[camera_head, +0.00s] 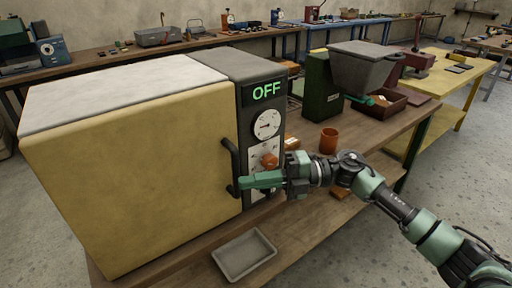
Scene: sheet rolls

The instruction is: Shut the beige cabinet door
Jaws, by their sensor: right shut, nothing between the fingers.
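The beige cabinet door (130,180) fills the front of a grey-topped cabinet on the wooden bench at the left. The door looks flush with the body, though a small gap would be hard to see. A dark vertical handle (229,160) is at its right edge. My right gripper (242,183) is shut and empty at the lower part of the handle; I cannot tell whether it touches. My left gripper is not in view.
A dark panel beside the door carries a green OFF display (266,91), a dial and an orange knob (269,160). A grey tray (244,256) lies at the bench's front edge. An orange cup (328,141) and a green machine (322,88) stand to the right.

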